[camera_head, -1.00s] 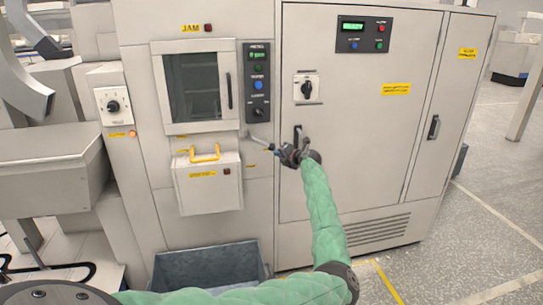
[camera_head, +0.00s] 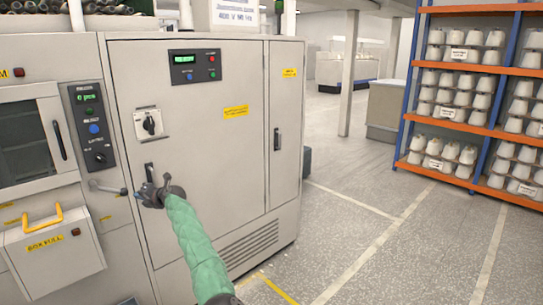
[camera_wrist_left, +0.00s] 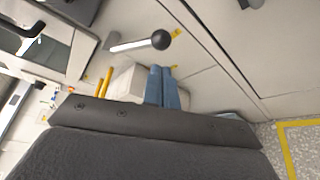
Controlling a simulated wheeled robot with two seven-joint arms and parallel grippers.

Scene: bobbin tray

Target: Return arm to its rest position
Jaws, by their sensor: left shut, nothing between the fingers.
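My left gripper (camera_head: 136,193) is at the end of the green-sleeved arm, in front of the grey machine cabinet (camera_head: 205,140). In the left wrist view its two blue fingers (camera_wrist_left: 163,88) are together, with nothing between them. A metal lever (camera_head: 106,188) sticks out from the machine, just left of the gripper in the head view. In the left wrist view the lever (camera_wrist_left: 130,45) ends in a black ball knob (camera_wrist_left: 160,40), beyond the fingertips and apart from them. My right gripper is not in view.
A box with a yellow handle (camera_head: 45,225) juts out at the lower left. The cabinet door handle (camera_head: 277,139) is right of my arm. A shelf of white bobbins (camera_head: 455,128) stands at the far right. The floor (camera_head: 370,240) between is clear.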

